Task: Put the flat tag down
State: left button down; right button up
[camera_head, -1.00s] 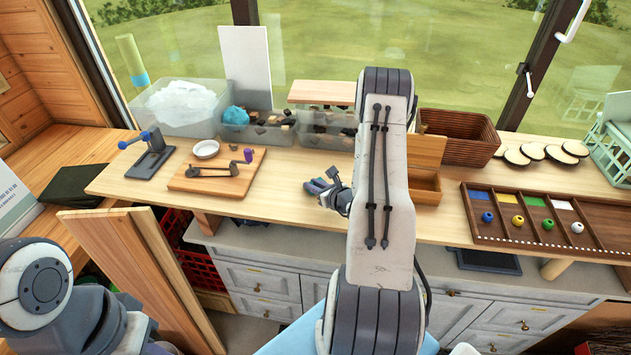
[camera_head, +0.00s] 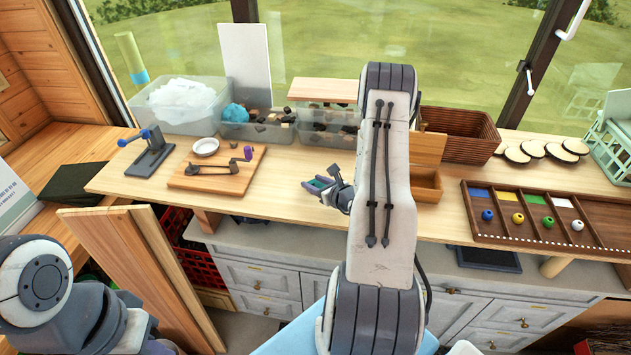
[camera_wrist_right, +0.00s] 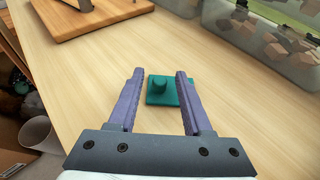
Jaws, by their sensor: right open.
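The flat tag (camera_wrist_right: 157,97) is a small teal square plate with a round knob on top. In the wrist view it appears to lie flat on the pale wooden bench top (camera_wrist_right: 95,75), knob up. My right gripper (camera_wrist_right: 159,73) is open, its two purple fingers on either side of the knob with gaps between. In the head view my right gripper (camera_head: 327,186) is low over the bench's front edge area, with a bit of the teal tag (camera_head: 318,184) showing between the fingers. My left arm shows at the lower left, but its gripper is not visible.
A wooden board with a crank (camera_head: 215,172) lies to the left. Clear bins of dark pieces (camera_head: 327,130) stand behind. A wooden box (camera_head: 425,186) and a sorting tray with coloured beads (camera_head: 540,218) are to the right. Bare bench surrounds the tag.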

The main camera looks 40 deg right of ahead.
jog(key=b+v, duration=0.3)
jog(key=v, duration=0.7)
jog(key=shift+s+f, duration=0.15)
jog(key=shift+s+a+r, duration=0.1)
jog(key=shift+s+r, duration=0.2)
jog(key=shift+s, duration=0.25)
